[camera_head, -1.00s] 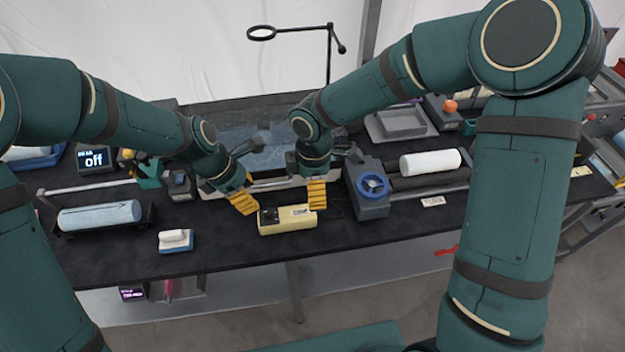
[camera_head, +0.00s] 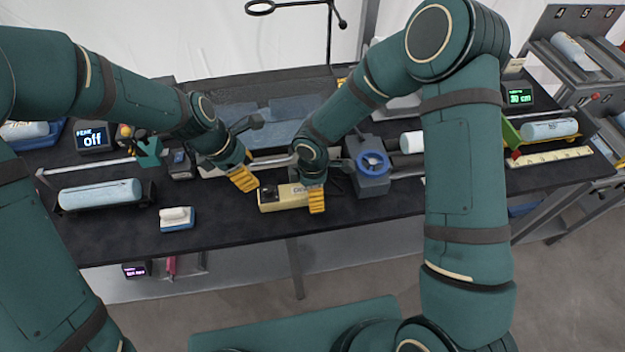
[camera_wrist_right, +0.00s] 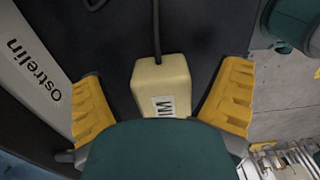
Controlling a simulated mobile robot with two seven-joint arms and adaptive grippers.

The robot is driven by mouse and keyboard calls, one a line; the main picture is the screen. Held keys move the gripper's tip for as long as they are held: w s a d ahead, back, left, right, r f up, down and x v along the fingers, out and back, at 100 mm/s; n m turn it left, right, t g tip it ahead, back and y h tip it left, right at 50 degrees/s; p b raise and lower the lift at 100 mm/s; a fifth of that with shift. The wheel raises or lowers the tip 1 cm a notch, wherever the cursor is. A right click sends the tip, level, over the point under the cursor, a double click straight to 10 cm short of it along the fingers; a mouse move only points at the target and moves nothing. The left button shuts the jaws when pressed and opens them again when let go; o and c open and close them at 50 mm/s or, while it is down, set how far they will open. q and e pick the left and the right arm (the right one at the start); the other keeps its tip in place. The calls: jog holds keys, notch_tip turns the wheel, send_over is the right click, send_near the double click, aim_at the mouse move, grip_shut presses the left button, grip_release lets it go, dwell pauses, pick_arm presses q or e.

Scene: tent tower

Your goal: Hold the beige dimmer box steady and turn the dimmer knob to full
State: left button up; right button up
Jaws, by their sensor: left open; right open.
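The beige dimmer box (camera_head: 285,199) lies near the front edge of the dark table. Its dark knob (camera_head: 268,195) is at the left end, and the knob's setting is too small to read. My left gripper (camera_head: 243,180) is open and empty, beside and above the knob end. My right gripper (camera_head: 316,199) is open at the box's right end, partly covering it. In the right wrist view the box (camera_wrist_right: 160,82) with its label and cable sits between the spread yellow fingers, with a gap on both sides. My wrist hides its knob end there.
A grey block with a blue handwheel (camera_head: 373,164) stands close right of my right gripper. A blue-and-white block (camera_head: 176,219) and a blue cylinder (camera_head: 100,195) lie to the left. Table between block and box is clear.

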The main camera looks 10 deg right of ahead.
aim_at(268, 189)
jog(key=shift+f, duration=0.4)
jog(key=c, duration=1.4)
pick_arm(q)
jog(key=shift+o, duration=1.1)
pick_arm(e)
jog(key=shift+o, duration=0.2)
pick_arm(q)
jog(key=d+r+m+y, duration=0.3)
jog(key=d+m+y, duration=0.1)
jog(key=m, duration=1.1)
jog(key=f, duration=1.2)
jog(key=shift+w+a+f, duration=0.1)
jog(key=shift+w+a, duration=0.1)
